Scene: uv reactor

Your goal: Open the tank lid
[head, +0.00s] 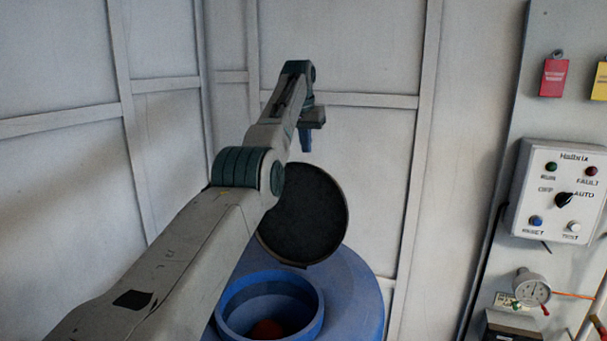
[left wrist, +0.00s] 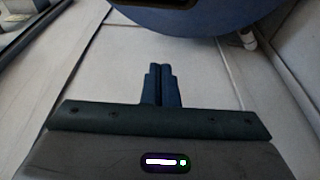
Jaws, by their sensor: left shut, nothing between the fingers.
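The blue tank (head: 358,297) stands at the bottom middle of the head view, with its round opening uncovered. The dark round lid (head: 312,222) stands tilted up behind the opening, and my left arm hides its left part. My left gripper (head: 306,142) is above and behind the lid, pointing down, apart from it. In the left wrist view my left gripper (left wrist: 161,68) has its fingers together with nothing between them. A blue curved surface (left wrist: 215,20) crosses the top of that view, likely the tank. My right gripper is not in view.
Pale panelled walls (head: 370,50) stand close behind the tank. Something reddish (head: 267,329) shows inside the tank opening.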

